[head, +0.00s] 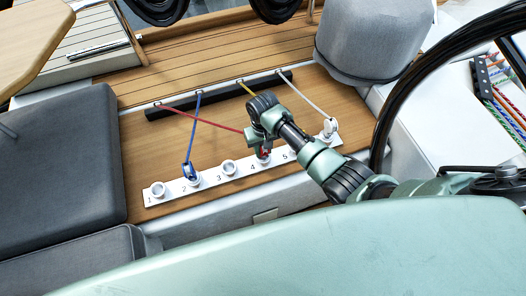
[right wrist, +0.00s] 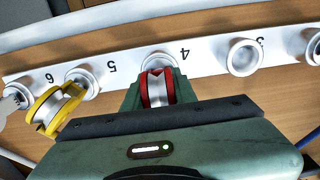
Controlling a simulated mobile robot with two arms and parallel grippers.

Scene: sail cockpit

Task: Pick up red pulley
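The red pulley (right wrist: 157,88) has a pale grooved wheel between red sides and is just in front of socket 4 in the right wrist view. My right gripper (right wrist: 160,86) has a green finger close against each side of it, with no gap visible, and seems shut on it. In the head view the gripper (head: 263,150) points down at position 4 of the white numbered strip (head: 212,181), with a bit of the red pulley (head: 265,157) showing. I cannot tell whether the pulley is clear of its socket. My left gripper is not in view.
A yellow pulley (right wrist: 57,108) is close beside the gripper, near sockets 5 and 6. A blue pulley (head: 190,172) stands at position 2 and a white one (head: 329,127) at the strip's right end. Coloured ropes run to a dark bar (head: 180,104). A steering wheel (head: 385,115) rises at right.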

